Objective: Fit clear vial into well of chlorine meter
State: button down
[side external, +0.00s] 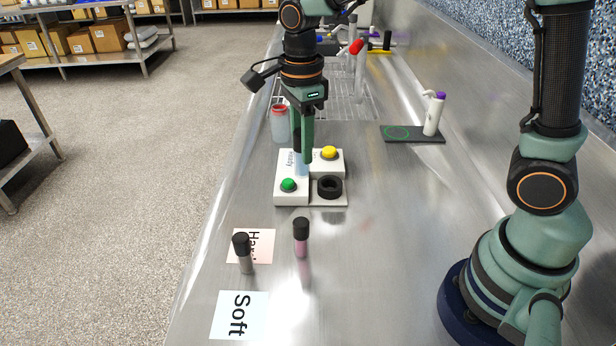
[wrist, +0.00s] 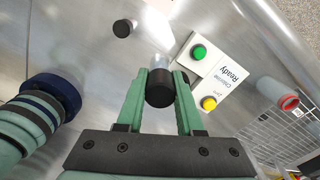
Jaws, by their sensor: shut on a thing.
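My gripper (side external: 307,155) points down over the meter, its fingers shut on the clear vial (side external: 301,168), which is upright with a black cap. In the wrist view the cap (wrist: 160,95) sits between the fingertips, with the clear body partly showing beyond it. The white chlorine meter (side external: 291,198) has a green button (side external: 288,185), a yellow button (side external: 329,153) and a label reading Ready. Its well, a black ring (side external: 329,187), shows empty at the front right. The vial appears left of and behind the well in the side view; its height above the meter is unclear.
A grey vial (side external: 244,255) and a pink vial (side external: 301,240) stand in front of the meter, near the pink Hard card (side external: 262,240) and the Soft card (side external: 239,315). A red-capped jar (side external: 280,125) stands behind.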

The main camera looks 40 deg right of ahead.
jog(key=w+d+f+m, duration=0.1)
jog(key=d, duration=0.4)
jog(key=w+d+f+m, duration=0.1)
jog(key=d+f, duration=0.1)
jog(key=d, duration=0.4)
jog(key=shift+w+d+f, duration=0.2)
jog(key=shift+w+f, duration=0.1)
jog(key=shift+w, duration=0.05)
jog(key=shift+f, duration=0.1)
jog(key=shift+f, duration=2.75)
jog(key=shift+f, duration=1.75)
jog(key=shift+f, duration=0.3)
jog(key=shift+c, duration=2.3)
grip_release()
jog(key=shift+r, duration=0.1)
